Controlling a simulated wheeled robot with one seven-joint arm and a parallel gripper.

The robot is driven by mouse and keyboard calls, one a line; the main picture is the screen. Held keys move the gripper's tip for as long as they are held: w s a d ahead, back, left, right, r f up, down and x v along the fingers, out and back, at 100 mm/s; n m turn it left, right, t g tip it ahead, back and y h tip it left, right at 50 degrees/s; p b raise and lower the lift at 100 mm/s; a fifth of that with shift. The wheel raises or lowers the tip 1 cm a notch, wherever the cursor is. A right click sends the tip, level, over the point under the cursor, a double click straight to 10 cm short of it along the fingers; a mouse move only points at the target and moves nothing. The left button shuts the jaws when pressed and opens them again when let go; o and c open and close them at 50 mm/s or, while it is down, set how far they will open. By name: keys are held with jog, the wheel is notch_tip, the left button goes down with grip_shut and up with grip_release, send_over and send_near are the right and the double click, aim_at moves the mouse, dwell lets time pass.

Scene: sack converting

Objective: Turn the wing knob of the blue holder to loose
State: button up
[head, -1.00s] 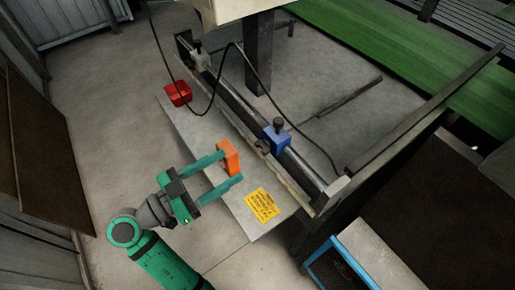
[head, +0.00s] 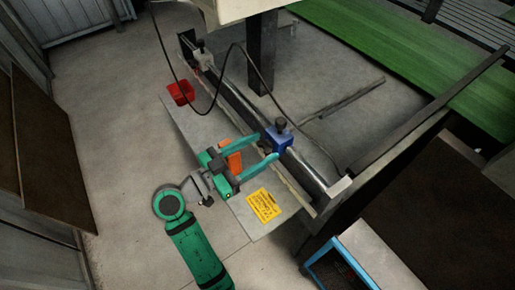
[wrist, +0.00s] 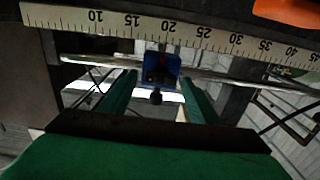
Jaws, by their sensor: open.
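The blue holder (head: 279,139) sits on the dark rail, with a black knob (head: 280,123) on top. A dark part (head: 265,148) on its near face lies between my fingertips; its wing shape and setting are too small to read. My gripper (head: 261,147) is open, its two teal fingers pointing at the near side of the holder. I cannot tell if the fingers touch anything.
A numbered scale (wrist: 180,30) runs along the rail. A black cable (head: 240,50) loops over the rail.

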jog(key=c, duration=1.1)
jog(key=shift+o, duration=0.2)
jog(key=shift+n, duration=0.4)
jog(key=n, duration=0.8)
jog(key=shift+w+a+f+n, duration=0.1)
jog(key=shift+n, duration=0.2)
jog(key=n, duration=0.4)
jog(key=shift+f, duration=0.1)
jog(key=n, duration=0.4)
jog(key=shift+a+f, duration=0.1)
jog(key=shift+n, duration=0.4)
